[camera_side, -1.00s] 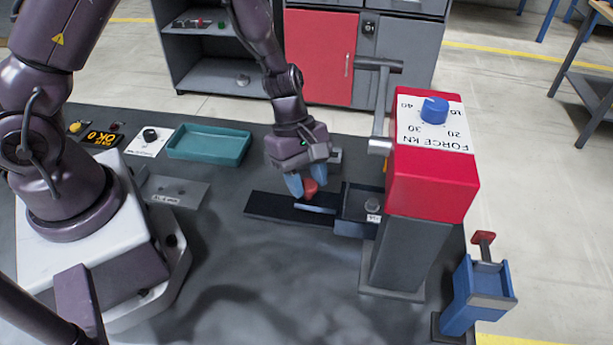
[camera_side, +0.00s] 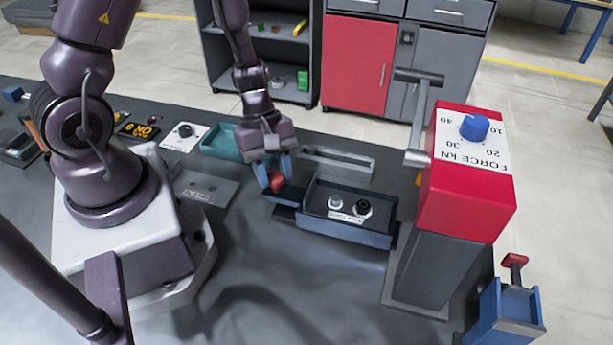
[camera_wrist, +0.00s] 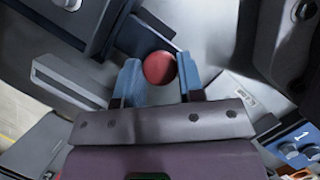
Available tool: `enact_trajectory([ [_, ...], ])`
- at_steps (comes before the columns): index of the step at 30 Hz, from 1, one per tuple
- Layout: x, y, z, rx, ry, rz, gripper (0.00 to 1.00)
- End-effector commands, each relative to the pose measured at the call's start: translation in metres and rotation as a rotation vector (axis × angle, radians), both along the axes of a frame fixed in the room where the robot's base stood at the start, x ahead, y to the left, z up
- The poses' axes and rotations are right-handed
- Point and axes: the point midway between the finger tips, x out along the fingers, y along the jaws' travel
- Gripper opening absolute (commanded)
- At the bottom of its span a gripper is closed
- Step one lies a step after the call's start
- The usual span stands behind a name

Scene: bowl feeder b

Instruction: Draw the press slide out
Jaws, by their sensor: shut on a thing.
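My gripper (camera_side: 274,178) is shut on the red knob (camera_side: 277,184) at the left end of the press slide (camera_side: 345,236). In the wrist view the red knob (camera_wrist: 159,67) sits between the two blue fingers. The slide is a dark tray on a rail, and it stands out to the left of the red-headed press (camera_side: 468,170). Two small round parts, one silver (camera_side: 335,202) and one black (camera_side: 363,208), stand in the tray behind a small white label. The tray's right end is close to the press column.
A teal tray (camera_side: 222,140) lies behind my gripper. A grey plate (camera_side: 197,188) lies left of it. A long grey bar-like part (camera_side: 338,160) is behind the slide. The press lever (camera_side: 416,118) rises beside the press head. A blue vise-like block (camera_side: 505,315) stands front right.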

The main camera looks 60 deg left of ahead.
Motion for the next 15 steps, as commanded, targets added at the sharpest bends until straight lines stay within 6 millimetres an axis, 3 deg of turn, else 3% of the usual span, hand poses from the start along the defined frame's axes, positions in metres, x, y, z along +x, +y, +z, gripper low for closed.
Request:
enact_trajectory([
  [6, -0.028, 0.028, 0.0, 0.001, 0.002, 0.007, 0.0],
  [15, -0.043, 0.043, 0.0, 0.002, 0.001, 0.001, 0.0],
])
